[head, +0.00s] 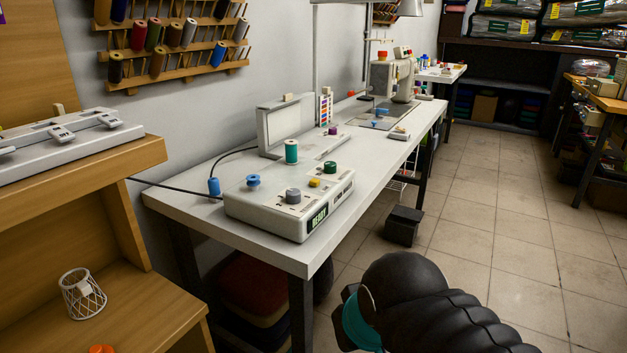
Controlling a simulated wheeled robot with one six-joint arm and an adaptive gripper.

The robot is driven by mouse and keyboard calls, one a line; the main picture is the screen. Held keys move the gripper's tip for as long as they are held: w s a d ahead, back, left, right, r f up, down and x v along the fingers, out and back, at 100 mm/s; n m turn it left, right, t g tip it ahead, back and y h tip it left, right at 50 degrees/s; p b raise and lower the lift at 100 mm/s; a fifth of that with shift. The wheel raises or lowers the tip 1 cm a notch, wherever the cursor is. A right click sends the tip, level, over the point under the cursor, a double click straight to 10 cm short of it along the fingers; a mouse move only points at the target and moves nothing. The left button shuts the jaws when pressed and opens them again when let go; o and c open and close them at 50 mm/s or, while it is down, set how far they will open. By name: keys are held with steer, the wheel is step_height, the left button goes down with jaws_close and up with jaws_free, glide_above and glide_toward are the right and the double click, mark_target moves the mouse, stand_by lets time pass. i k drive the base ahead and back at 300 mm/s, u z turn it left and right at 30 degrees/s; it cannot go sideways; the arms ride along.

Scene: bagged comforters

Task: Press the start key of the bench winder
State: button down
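The bench winder (260,212) is a low pale grey box near the front end of the white bench. Its front panel reads READY. On its top are a green round key (331,167), a small yellow button (314,183) and a grey knob (293,195). No start label is readable at this size. A blue bobbin (253,181) and a green thread spool (291,151) stand on its top further back. My black and teal arm shows at the lower right, in front of the bench and apart from the winder. No gripper fingers are visible.
The white bench (228,170) runs back along the wall, with a sewing machine (392,78) further along. A wooden desk (150,310) stands at left. The tiled floor (490,230) at right is mostly clear.

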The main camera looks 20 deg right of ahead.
mark_target(315, 182)
steer(key=z, duration=1.45)
steer(key=k, duration=0.45)
steer(key=u, duration=0.05)
